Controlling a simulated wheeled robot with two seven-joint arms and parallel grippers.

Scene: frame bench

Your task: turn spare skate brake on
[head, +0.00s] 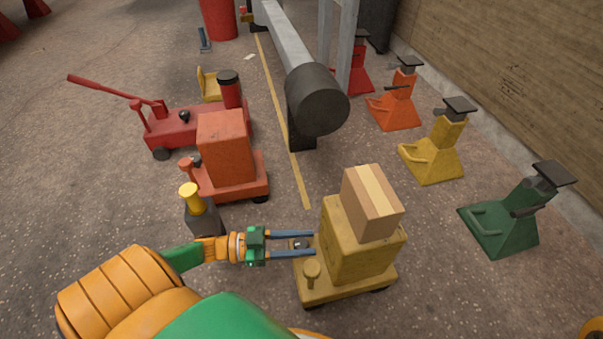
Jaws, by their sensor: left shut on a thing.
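A yellow skate (350,250) stands at the lower middle, with a low deck, a tall block and a yellow post (312,270). A small dark knob (299,243) sits at the left edge of its deck. My left gripper (313,244) reaches in from the left, its two blue-grey fingers on either side of this knob and shut on it. Contact is hard to make out. An orange skate (228,150) of similar shape stands behind and to the left. Which one is the spare skate is not marked. My right gripper is not in view.
A taped cardboard box (372,203) sits on the yellow skate. A dark can with a yellow top (200,212) stands near my left wrist. Behind are a red floor jack (183,128) and a grey beam (290,40). Several coloured stands, including a green one (505,225), line the right.

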